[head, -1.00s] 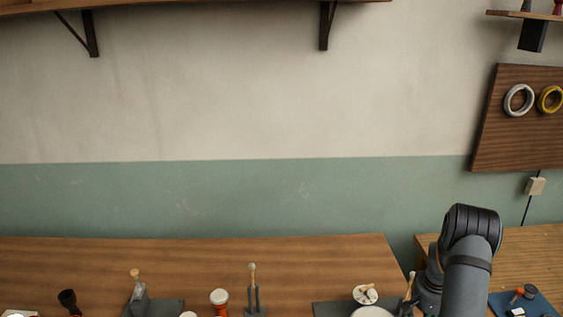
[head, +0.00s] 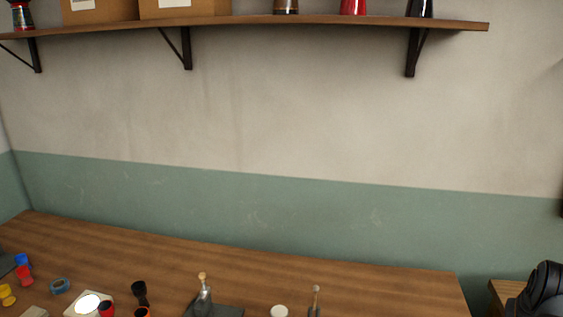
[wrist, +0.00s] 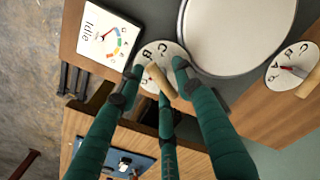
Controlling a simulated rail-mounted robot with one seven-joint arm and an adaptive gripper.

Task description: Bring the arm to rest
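My gripper (wrist: 161,76) shows in the wrist view with three green fingers. The fingertips are spread apart, and I see nothing clamped between them. Beyond them is a round white lettered dial (wrist: 149,52) with a wooden handle (wrist: 158,80), partly covered by the fingers. The handle appears between the fingertips; I cannot tell whether any finger touches it. In the head view, only a dark part of my arm (head: 546,288) shows at the lower right edge; the gripper is out of that view.
The wrist view shows a large pale drumhead (wrist: 238,35), a white "Idle" gauge card (wrist: 103,38), a second dial (wrist: 288,66) and a blue mat (wrist: 108,157).

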